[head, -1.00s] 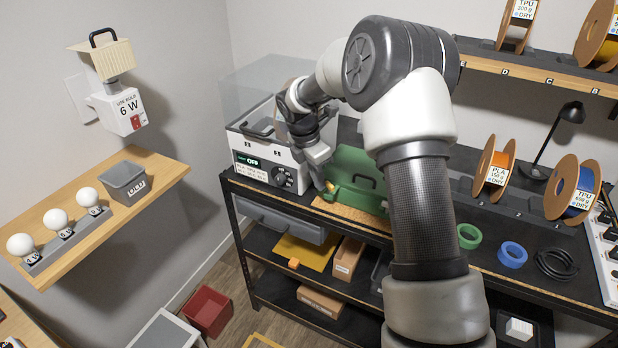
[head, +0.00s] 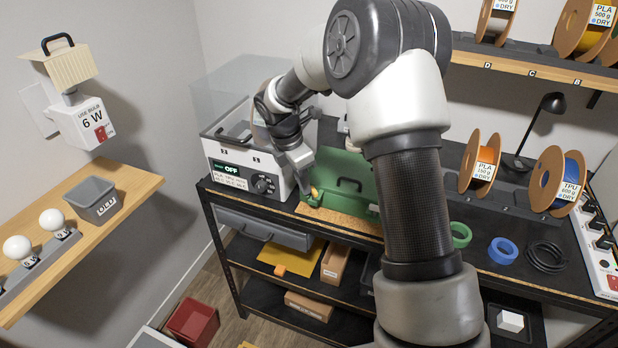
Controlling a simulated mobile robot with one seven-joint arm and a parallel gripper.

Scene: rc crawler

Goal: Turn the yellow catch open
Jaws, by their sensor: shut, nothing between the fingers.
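The yellow catch (head: 314,192) is a small piece low on the front left of the green case (head: 352,170), which stands on the bench with its lid down as far as I can see. My gripper (head: 308,188) reaches down from the upper left, with its fingertips at or very close to the catch. It is shut, with nothing held. The fingers are small here, and I cannot tell whether they touch the catch or how far it is turned. My arm hides the right part of the case.
A white filament dryer (head: 245,165) with an OFF display stands close left of my gripper. Filament spools (head: 480,162), a green ring (head: 460,235) and a blue ring (head: 503,251) are to the right. A brown mat (head: 340,221) lies in front of the case.

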